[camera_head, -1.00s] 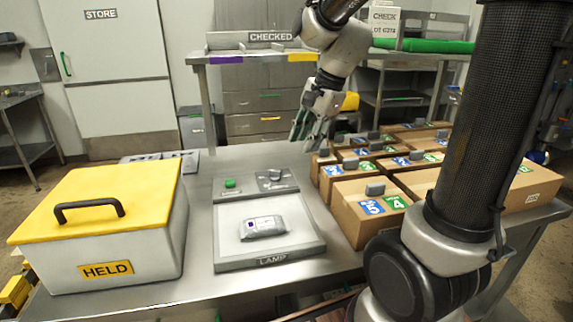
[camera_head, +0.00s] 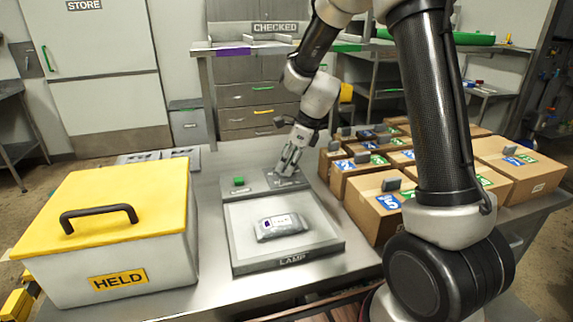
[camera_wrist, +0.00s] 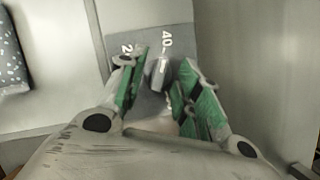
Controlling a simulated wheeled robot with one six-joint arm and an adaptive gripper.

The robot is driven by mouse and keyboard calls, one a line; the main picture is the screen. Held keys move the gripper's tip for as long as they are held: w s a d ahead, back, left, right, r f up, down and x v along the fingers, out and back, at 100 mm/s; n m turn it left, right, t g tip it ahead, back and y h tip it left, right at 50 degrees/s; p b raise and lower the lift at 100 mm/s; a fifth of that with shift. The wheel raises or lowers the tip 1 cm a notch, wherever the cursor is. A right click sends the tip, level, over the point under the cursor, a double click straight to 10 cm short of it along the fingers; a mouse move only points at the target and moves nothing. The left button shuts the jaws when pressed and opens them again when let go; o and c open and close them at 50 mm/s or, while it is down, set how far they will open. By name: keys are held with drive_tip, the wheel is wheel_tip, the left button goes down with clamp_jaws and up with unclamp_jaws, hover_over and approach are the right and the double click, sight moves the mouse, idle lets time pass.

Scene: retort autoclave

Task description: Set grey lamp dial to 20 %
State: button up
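The grey lamp dial (camera_wrist: 159,74) shows in the wrist view on a grey panel, between my fingers. A white line on it points up, close to the printed mark 40; part of a mark like 20 shows left of it. My gripper (camera_wrist: 163,80) is open, its green-padded fingers on either side of the dial. The right finger is very close to it; I cannot tell if they touch. In the head view my gripper (camera_head: 287,174) reaches down onto the panel at the back of the lamp box (camera_head: 291,263) and hides the dial.
A grey pouch (camera_head: 282,227) lies on the lamp box. A green button (camera_head: 239,182) is left of my gripper. The yellow-lidded HELD box (camera_head: 146,277) stands left. Several cardboard boxes (camera_head: 371,208) stand close on the right.

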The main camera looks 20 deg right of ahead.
drive_tip(key=shift+a+f, duration=0.1)
drive_tip(key=shift+f, duration=0.2)
clamp_jaws()
